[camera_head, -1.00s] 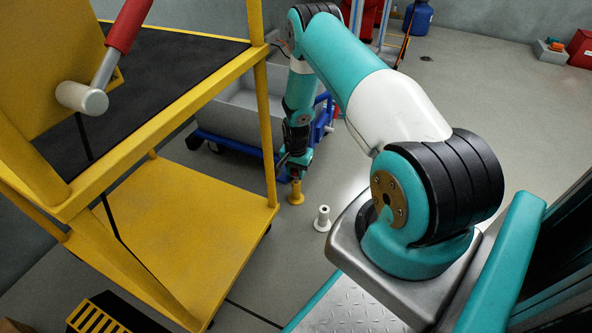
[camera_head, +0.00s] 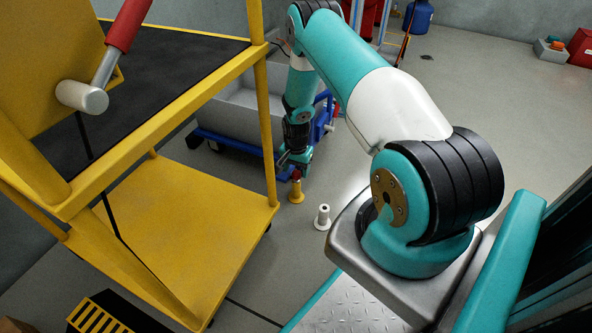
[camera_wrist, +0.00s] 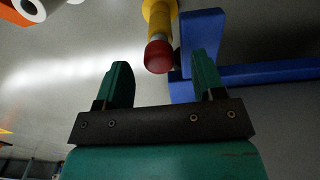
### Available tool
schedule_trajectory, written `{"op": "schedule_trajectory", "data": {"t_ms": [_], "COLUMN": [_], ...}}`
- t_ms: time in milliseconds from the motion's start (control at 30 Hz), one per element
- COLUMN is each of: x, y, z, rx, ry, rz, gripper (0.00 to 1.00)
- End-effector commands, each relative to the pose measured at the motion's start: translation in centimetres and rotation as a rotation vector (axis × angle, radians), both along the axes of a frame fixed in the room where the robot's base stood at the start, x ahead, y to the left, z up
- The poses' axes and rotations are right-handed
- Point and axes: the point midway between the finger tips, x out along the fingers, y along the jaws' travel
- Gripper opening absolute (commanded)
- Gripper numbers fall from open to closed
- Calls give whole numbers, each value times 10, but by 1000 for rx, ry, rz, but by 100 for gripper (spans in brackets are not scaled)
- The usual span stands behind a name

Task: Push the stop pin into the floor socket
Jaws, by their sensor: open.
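The stop pin shows as a red cap (camera_head: 296,176) at the top of a yellow floor socket (camera_head: 296,192), beside the yellow cart's corner post. In the wrist view the red cap (camera_wrist: 158,56) sits on a short pale collar above the yellow socket (camera_wrist: 158,17). How deep the pin sits is hard to tell. My gripper (camera_head: 295,164) is just above the cap. In the wrist view my gripper (camera_wrist: 161,62) is open and empty, its two green fingers apart. The cap appears between and just beyond the fingertips, with no clear contact.
A white flanged post (camera_head: 322,218) stands on the floor to the right of the socket. The yellow cart (camera_head: 190,235) is close on the left. A grey bin on a blue trolley (camera_head: 235,145) stands behind; blue bars (camera_wrist: 250,77) pass close to the right finger.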

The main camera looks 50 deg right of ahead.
Motion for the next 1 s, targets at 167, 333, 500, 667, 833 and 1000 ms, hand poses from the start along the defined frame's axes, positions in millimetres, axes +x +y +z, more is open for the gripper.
{"op": "schedule_trajectory", "data": {"t_ms": [167, 333, 500, 667, 833, 1000], "x": [1, 0, 0, 0, 0, 0], "y": [0, 0, 0, 0, 0, 0], "z": [50, 94, 131, 152, 160, 160], "rx": [-1, -1, -1, 0, 0, 0], "ry": [-3, -1, -1, 0, 0, 0], "rz": [0, 0, 0, 0, 0, 0], "gripper": [62, 62, 62, 62, 62, 62]}}
